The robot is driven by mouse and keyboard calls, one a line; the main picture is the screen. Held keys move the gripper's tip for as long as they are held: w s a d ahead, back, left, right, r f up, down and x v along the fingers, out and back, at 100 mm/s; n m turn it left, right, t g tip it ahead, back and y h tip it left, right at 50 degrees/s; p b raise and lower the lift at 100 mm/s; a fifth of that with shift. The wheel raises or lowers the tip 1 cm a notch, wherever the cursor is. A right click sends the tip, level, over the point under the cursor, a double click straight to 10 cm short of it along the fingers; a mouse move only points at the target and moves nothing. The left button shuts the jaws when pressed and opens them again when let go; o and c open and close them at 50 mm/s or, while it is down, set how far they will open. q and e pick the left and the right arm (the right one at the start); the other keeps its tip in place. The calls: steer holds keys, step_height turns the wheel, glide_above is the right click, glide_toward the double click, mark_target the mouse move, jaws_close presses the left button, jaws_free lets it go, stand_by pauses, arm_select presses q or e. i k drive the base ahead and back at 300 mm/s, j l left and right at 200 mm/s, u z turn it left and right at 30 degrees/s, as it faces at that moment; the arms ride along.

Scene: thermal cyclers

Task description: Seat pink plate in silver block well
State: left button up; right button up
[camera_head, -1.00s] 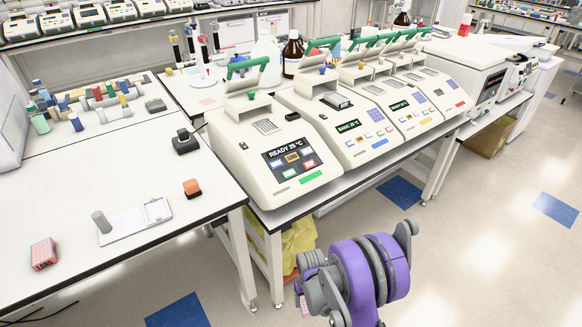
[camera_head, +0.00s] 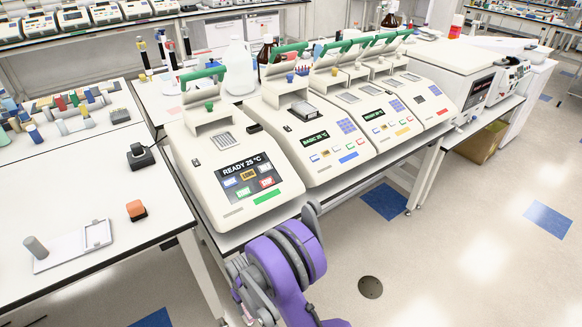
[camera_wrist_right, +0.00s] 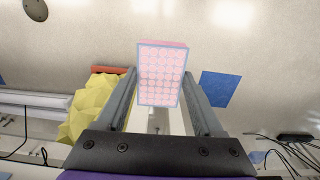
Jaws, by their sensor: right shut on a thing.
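The pink plate (camera_wrist_right: 162,78), a block with a grid of round wells, shows in the right wrist view. My right gripper (camera_wrist_right: 159,98) is shut on it, one finger at each side, with floor behind it. In the head view my purple right arm covers the bottom centre, in front of the nearest cycler, and the gripper and plate cannot be made out. The nearest thermal cycler (camera_head: 235,172) has its lid raised, a silver block (camera_head: 224,140) exposed and a READY 25 °C screen. No plate is seen on that block. My left gripper is out of view.
More open-lidded cyclers (camera_head: 320,140) stand in a row to the right. The left bench (camera_head: 90,205) holds an orange-topped block (camera_head: 137,210) and a black device (camera_head: 140,157). A yellow bag (camera_wrist_right: 95,105) lies below in the wrist view. Open floor lies right of my arm.

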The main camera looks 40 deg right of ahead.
mark_target(304, 107)
steer(key=l+u, duration=0.2)
steer(key=l, duration=0.25)
steer(key=k+l+u, duration=0.15)
steer(key=l, duration=0.75)
steer(key=k+l+u, duration=0.1)
steer(key=l, duration=0.35)
steer(key=k+l, duration=0.15)
steer(key=l, duration=0.75)
steer(key=k+u, duration=0.05)
